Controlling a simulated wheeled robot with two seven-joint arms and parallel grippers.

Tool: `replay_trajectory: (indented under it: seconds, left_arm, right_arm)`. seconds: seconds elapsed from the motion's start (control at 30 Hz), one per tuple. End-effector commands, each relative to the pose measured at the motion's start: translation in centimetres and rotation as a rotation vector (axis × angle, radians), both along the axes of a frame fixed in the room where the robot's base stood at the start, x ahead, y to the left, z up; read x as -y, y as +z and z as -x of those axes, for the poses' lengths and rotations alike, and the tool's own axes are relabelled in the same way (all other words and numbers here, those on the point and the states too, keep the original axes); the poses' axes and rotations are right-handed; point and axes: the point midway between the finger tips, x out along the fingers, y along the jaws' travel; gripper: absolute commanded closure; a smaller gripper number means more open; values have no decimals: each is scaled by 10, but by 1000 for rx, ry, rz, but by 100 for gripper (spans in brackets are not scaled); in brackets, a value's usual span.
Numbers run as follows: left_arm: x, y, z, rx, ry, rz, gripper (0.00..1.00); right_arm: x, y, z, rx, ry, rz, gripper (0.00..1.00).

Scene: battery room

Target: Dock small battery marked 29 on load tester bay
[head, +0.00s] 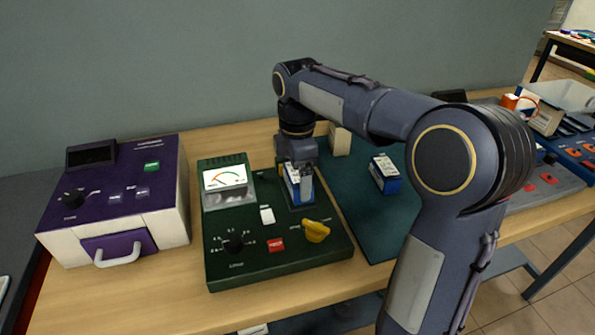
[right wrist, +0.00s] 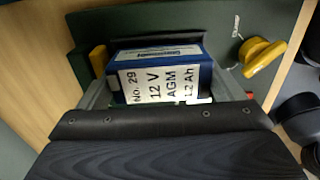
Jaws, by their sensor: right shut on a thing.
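The battery marked 29 (head: 292,184) is blue with a white label. The tester has a meter (head: 226,178), a yellow knob (head: 316,231) and a red button (head: 275,244). My left gripper is out of view.
Another blue-and-white battery (head: 385,174) and a beige block (head: 340,140) stand on the dark green mat (head: 353,212) right of the tester. A purple-and-white device (head: 126,185) stands at left. My right arm crosses over the mat. Bare wood (head: 135,290) shows at the front left.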

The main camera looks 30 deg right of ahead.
Motion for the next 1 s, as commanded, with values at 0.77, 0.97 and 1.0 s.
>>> replay_trajectory:
  seconds: [0.77, 0.97, 1.0]
  left_arm:
    - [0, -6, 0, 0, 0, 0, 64]
    - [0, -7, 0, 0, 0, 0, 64]
    - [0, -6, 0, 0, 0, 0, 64]
  right_arm:
    - [0, -11, 0, 1, 1, -1, 3]
    - [0, -12, 0, -2, 0, 1, 3]
    - [0, -12, 0, -2, 0, 1, 3]
